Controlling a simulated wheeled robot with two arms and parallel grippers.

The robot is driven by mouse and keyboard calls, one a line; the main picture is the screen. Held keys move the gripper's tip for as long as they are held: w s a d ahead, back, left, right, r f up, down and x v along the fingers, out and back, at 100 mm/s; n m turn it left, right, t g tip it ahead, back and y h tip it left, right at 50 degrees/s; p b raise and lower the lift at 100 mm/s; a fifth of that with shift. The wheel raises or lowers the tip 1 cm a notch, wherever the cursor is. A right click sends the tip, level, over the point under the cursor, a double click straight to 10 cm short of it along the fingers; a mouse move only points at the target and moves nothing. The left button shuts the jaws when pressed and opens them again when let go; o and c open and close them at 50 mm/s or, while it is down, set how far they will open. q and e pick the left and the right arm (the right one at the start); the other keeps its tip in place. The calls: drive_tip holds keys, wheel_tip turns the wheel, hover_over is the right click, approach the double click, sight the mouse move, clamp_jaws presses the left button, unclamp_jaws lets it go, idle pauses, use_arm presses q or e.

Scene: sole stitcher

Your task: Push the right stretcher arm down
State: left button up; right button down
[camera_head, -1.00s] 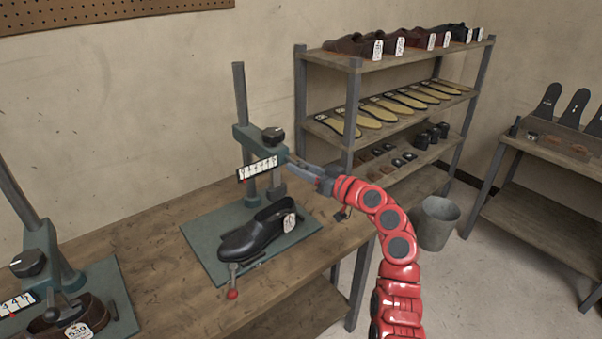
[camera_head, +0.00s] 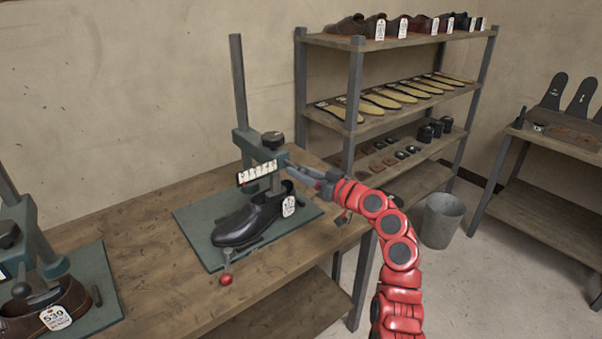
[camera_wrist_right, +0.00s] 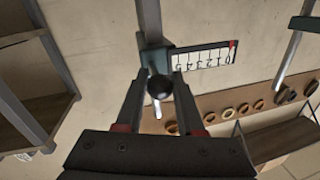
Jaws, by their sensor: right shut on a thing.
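The right stretcher has a green-grey arm (camera_head: 256,147) on an upright post (camera_head: 239,90), with a dark dial on top and a numbered scale plate (camera_head: 257,172) on its front. The arm is well below the post's top, just above a black shoe (camera_head: 252,218). My right gripper (camera_head: 288,167) is at the arm's near right end. In the right wrist view its fingers are shut on a round dark knob (camera_wrist_right: 159,88); the scale plate (camera_wrist_right: 203,58) shows behind. Whether the arm touches the shoe I cannot tell. My left gripper is not in view.
A second stretcher (camera_head: 88,285) with a tagged brown shoe (camera_head: 45,312) stands at the left of the bench (camera_head: 160,295). A shelf rack (camera_head: 355,90) with shoes and soles stands behind my right arm. A bucket (camera_head: 441,222) is on the floor.

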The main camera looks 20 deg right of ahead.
drive_tip(key=c, duration=0.6)
unclamp_jaws()
drive_tip(key=shift+f, duration=0.4)
drive_tip(key=shift+o, duration=0.3)
drive_tip(key=shift+r, duration=0.1)
drive_tip(key=b+v, duration=0.1)
drive_tip(key=v, duration=1.6)
drive_tip(key=shift+s, duration=0.15)
drive_tip(key=shift+d, duration=0.2)
